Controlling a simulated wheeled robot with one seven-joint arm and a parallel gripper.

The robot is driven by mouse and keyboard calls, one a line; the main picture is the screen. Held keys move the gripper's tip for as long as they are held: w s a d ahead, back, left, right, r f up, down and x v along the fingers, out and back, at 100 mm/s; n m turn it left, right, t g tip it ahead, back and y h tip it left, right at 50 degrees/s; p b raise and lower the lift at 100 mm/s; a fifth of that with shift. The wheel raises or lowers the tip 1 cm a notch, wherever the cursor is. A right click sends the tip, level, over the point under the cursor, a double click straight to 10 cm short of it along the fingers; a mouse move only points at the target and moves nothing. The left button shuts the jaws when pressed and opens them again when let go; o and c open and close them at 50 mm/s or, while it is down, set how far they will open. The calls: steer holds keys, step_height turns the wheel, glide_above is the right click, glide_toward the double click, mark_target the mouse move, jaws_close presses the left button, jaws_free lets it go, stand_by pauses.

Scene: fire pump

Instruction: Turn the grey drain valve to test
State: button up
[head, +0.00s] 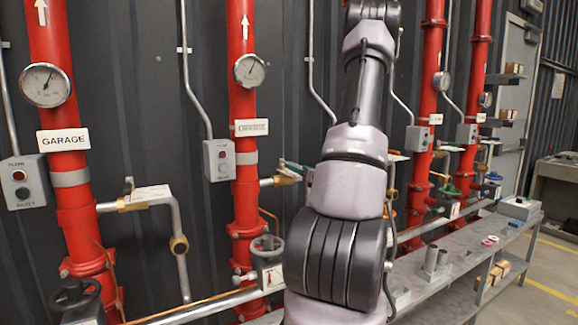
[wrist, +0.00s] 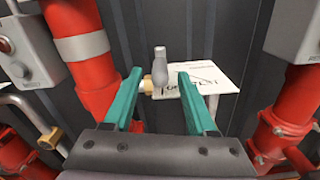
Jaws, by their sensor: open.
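The grey drain valve lever (wrist: 160,63) stands upright on a brass valve body (wrist: 147,86) in the wrist view. A white sign with handwritten lettering, seemingly "to test" (wrist: 222,82), sits behind and right of it. My gripper (wrist: 159,75) is open; its teal fingers are on either side of the lever, apart from it as far as I can see. In the head view the brass valve (head: 286,178) branches off the second red pipe (head: 243,110), and my arm hides most of that spot. A teal tip, probably my finger, shows above it.
The GARAGE pipe (head: 62,215) on the left has a similar brass branch valve (head: 128,203). A grey control box (head: 219,160) is left of the second pipe. A grey handwheel (head: 266,247) is below. A long metal shelf (head: 465,262) with small items runs right.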

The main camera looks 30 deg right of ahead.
steer(key=w, duration=0.7)
steer(key=shift+w+d, duration=0.2)
steer(key=shift+w, duration=0.1)
jaws_close()
stand_by(1.0)
